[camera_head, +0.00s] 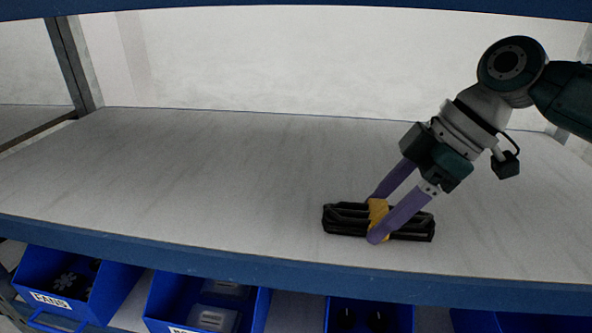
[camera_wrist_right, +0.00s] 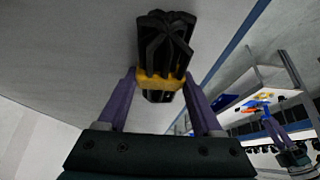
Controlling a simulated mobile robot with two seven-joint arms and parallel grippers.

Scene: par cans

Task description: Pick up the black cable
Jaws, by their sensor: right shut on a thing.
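The black cable (camera_head: 345,219) is a folded bundle with a yellow band (camera_head: 377,210) around its middle. It lies on or just above the grey shelf board near the front edge; I cannot tell whether it touches. My right gripper (camera_head: 374,218) has its purple fingers on either side of the yellow band and is shut on the bundle. In the right wrist view the black cable (camera_wrist_right: 165,42) sticks out beyond the fingers of the right gripper (camera_wrist_right: 160,82), which hold it at the band.
The grey shelf board (camera_head: 180,170) is bare to the left and behind. A blue front beam (camera_head: 200,262) edges it. Below hang blue bins, one labelled FANS (camera_head: 70,285). Another blue beam (camera_head: 300,8) runs overhead, and a metal post (camera_head: 75,60) stands at the left.

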